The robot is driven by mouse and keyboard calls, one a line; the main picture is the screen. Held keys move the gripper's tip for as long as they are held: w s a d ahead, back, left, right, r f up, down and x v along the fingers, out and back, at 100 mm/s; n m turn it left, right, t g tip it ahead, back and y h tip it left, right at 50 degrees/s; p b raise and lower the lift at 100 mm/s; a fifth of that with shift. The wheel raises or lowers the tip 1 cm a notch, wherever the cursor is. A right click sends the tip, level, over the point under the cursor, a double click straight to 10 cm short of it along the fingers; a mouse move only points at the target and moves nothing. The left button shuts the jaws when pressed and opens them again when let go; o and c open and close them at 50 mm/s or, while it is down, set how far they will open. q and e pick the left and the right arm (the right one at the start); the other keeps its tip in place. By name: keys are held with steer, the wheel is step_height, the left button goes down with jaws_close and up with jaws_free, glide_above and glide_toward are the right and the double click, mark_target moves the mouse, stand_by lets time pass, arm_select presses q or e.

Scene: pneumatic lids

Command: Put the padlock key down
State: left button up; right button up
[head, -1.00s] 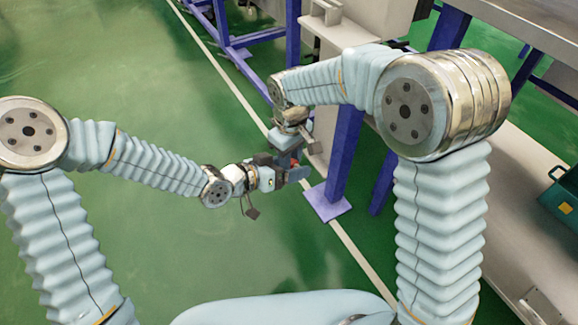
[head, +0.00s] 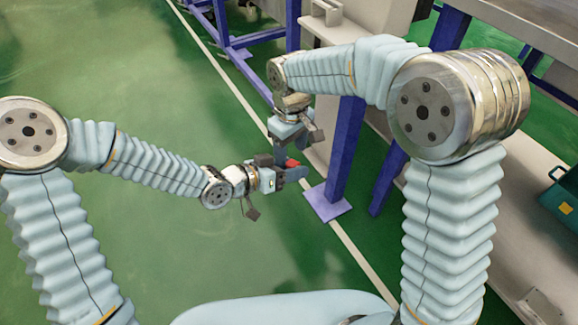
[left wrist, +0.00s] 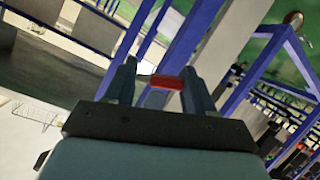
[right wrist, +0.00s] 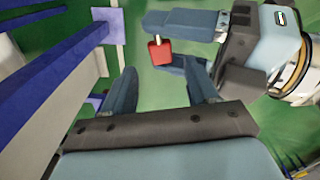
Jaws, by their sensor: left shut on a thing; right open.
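A red padlock key (head: 292,163) shows at the tips of my left gripper (head: 290,173) in the head view. My left gripper is shut on it; the red part lies between its two fingers in the left wrist view (left wrist: 167,82). In the right wrist view the red key (right wrist: 160,51) has a flat, squarish red head, with a thin part sticking out above. My right gripper (right wrist: 162,72) is open and empty, with its fingers apart and pointing toward the key. In the head view my right gripper (head: 279,150) is just above the left one, its fingers partly hidden.
A blue post (head: 343,145) with a floor plate (head: 327,200) stands close to the right of both grippers. A pale bench surface (head: 480,225) and a dark green bin (head: 563,200) are at the right. Green floor (head: 110,75) at the left is clear.

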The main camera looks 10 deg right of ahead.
mark_target(290, 162)
step_height(290, 162, up, 8)
steer(key=s+d+f+m+g, duration=0.1)
steer(key=s+d+f+g, duration=0.3)
steer(key=d+f, duration=0.9)
arm_select(q)
steer(key=w+a+f+n+t+y, duration=0.2)
steer(key=a+n+y, duration=0.2)
steer(key=a, duration=0.4)
steer(key=w+a+f+n+t+y, duration=0.1)
steer(key=w+a+n+t+y, duration=0.1)
steer(key=a, duration=0.7)
steer(key=w+a+f+n+t+y, duration=0.2)
steer(key=a+n+t+y, duration=0.1)
steer(key=a+n+y, duration=0.3)
steer(key=shift+a+f+n, duration=0.3)
steer(key=shift+a, duration=0.95)
arm_select(e)
steer(key=s+a+f+m+t+y, duration=0.2)
steer(key=s+f, duration=0.5)
steer(key=f, duration=0.5)
steer(key=s+a+f+m+t+y, duration=0.2)
steer(key=s+a+f+m, duration=0.2)
steer(key=f, duration=0.8)
steer(key=s+m, duration=0.2)
steer(key=s, duration=0.1)
steer(key=shift+a+f+t, duration=0.35)
steer(key=shift+a+t, duration=0.05)
